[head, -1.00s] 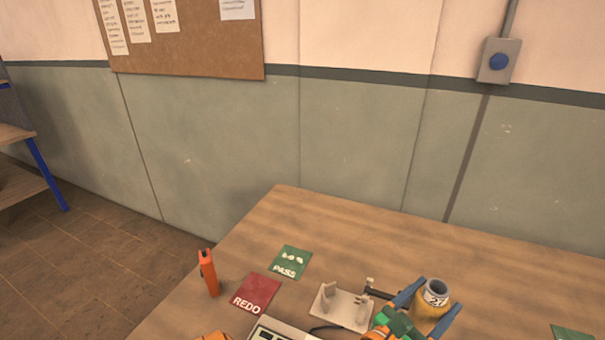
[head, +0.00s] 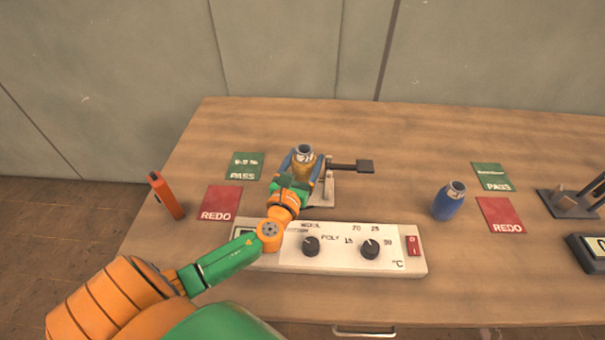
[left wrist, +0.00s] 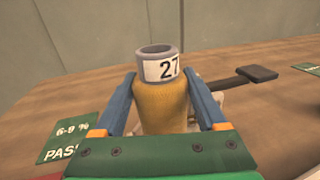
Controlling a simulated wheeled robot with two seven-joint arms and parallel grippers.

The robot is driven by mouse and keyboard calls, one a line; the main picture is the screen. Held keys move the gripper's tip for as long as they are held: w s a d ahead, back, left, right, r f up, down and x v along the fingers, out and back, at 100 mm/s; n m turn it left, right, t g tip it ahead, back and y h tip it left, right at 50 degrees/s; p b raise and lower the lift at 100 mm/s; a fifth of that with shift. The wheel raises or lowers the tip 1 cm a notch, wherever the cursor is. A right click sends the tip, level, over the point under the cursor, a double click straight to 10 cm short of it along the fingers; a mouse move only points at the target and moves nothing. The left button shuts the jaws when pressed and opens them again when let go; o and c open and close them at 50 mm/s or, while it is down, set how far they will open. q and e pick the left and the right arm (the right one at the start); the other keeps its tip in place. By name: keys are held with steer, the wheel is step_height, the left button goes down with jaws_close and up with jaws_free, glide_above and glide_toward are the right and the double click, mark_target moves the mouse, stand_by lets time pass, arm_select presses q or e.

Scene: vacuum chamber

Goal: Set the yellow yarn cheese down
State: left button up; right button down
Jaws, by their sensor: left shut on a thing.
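My left gripper (head: 300,165) is shut on the yellow yarn cheese (left wrist: 162,105). The cheese is upright, with a grey tube top and a white label reading "27" in the left wrist view. The blue fingers flank it on both sides. In the head view the cheese (head: 303,171) is in front of a pale stand (head: 325,190) with a dark arm and pad, and hides part of it. I cannot tell whether the cheese touches the stand. My right gripper is not in view.
A green PASS card (head: 245,167) and a red REDO card (head: 220,203) lie left of the gripper. An orange tool (head: 166,196) stands further left. A control box (head: 340,250) is in front. A blue yarn cheese (head: 449,202) stands right, near a second card pair.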

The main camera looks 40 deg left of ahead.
mark_target(303, 170)
arm_select(q)
steer(key=f, duration=0.1)
steer(key=f+b, duration=0.2)
steer(key=f, duration=0.1)
steer(key=shift+w+a+f, duration=0.1)
steer(key=shift+w+a, duration=0.2)
steer(key=shift+w, duration=0.05)
steer(key=shift+f, duration=0.1)
steer(key=o, duration=1.2)
steer(key=shift+c, duration=0.2)
